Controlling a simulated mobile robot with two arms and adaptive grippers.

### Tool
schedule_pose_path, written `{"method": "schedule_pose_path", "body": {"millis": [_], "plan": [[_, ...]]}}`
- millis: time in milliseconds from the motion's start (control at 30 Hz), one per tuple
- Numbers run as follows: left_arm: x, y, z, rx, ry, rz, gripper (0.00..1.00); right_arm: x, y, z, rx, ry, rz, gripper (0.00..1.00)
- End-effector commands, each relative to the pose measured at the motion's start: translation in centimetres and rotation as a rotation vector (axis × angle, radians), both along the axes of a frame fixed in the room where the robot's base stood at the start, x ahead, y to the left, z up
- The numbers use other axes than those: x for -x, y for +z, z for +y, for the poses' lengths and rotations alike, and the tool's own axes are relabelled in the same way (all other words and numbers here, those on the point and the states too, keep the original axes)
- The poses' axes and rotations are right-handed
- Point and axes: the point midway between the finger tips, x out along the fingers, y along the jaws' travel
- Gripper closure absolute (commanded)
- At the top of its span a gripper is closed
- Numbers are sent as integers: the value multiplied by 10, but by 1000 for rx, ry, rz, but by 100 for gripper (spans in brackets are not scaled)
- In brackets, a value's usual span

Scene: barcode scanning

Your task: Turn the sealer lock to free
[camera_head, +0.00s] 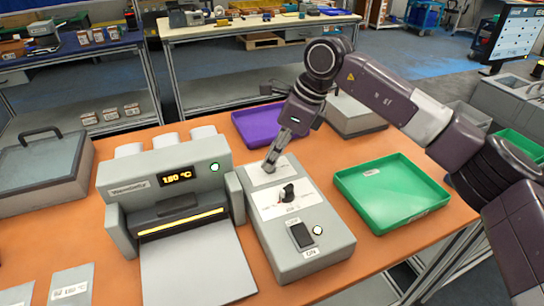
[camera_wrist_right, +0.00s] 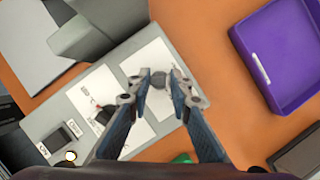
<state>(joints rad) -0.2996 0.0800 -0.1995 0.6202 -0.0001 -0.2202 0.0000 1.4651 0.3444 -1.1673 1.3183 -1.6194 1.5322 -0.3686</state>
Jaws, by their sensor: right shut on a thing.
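The grey control box (camera_head: 300,262) stands on the orange table beside the heat sealer (camera_head: 165,180), which has a lit display and a glowing slot. My right gripper (camera_head: 269,166) reaches down to the rear white panel of the box. In the wrist view my right gripper (camera_wrist_right: 160,80) is shut on a small grey knob (camera_wrist_right: 159,83), mostly hidden by the fingers. Which way this knob points, and its lettering, cannot be read. A black knob (camera_head: 289,194) sits on the middle panel, apart from the fingers. My left gripper is not in view.
A black rocker switch (camera_head: 301,235) and a round lit button (camera_head: 318,230) are at the box's front. A green tray (camera_head: 420,212) lies right of it, a purple tray (camera_head: 246,126) behind. A grey lidded case (camera_head: 30,185) stands at the left.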

Motion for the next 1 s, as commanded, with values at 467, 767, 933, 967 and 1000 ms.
{"method": "schedule_pose_path", "body": {"millis": [467, 767, 933, 967, 1000], "plan": [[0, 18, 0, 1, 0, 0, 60, -4, 4, 0, -1, 421, -2, 100], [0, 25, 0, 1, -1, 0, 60, -5, 3, 0, 1, 594, -3, 100], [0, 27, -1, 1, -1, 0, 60, -5, 2, 0, 1, 641, -4, 100], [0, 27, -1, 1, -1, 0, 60, -5, 2, 0, 1, 646, -5, 100], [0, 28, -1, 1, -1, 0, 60, -5, 2, 0, 1, 654, -6, 100]]}}
